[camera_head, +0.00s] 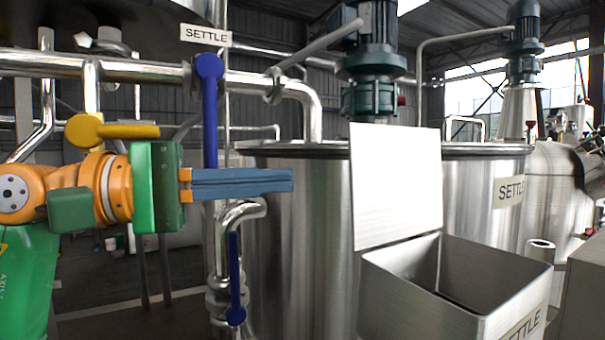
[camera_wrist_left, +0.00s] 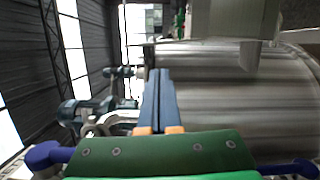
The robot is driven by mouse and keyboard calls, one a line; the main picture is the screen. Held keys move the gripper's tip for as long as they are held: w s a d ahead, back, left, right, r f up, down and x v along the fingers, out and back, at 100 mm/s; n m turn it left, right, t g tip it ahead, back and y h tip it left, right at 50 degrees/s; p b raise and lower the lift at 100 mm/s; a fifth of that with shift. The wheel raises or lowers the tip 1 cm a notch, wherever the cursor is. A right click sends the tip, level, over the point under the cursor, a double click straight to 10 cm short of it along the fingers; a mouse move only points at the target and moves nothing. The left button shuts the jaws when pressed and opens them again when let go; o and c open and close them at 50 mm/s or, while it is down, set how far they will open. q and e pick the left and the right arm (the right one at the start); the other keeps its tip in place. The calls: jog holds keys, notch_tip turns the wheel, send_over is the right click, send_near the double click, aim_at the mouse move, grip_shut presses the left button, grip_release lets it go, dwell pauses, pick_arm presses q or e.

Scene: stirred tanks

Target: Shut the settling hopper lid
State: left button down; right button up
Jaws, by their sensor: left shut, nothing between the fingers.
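The settling hopper (camera_head: 455,295) is an open steel box at the lower right of the head view, with a SETTLE label on its front. Its lid (camera_head: 398,188) is a pale flat plate standing upright at the hopper's back edge, so the hopper is open. My left gripper (camera_head: 291,180) has long blue fingers closed together and empty. It points right, to the left of the lid and apart from it in the picture, in front of the steel tank. The blue fingers also show in the left wrist view (camera_wrist_left: 159,75). My right gripper is in neither view.
A large steel tank (camera_head: 300,250) with a green motor (camera_head: 372,70) stands behind the hopper. Pipes with blue handles (camera_head: 210,110) and a yellow handle (camera_head: 125,131) are close to my left arm. A grey box (camera_head: 585,290) stands at the right edge.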

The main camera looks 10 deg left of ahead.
pick_arm(q)
jog(key=p, duration=0.3)
send_near(389, 182)
jog(key=w+d, duration=0.4)
jog(key=d, duration=0.1)
jog(key=shift+s+r, duration=0.15)
jog(key=shift+r, duration=0.15)
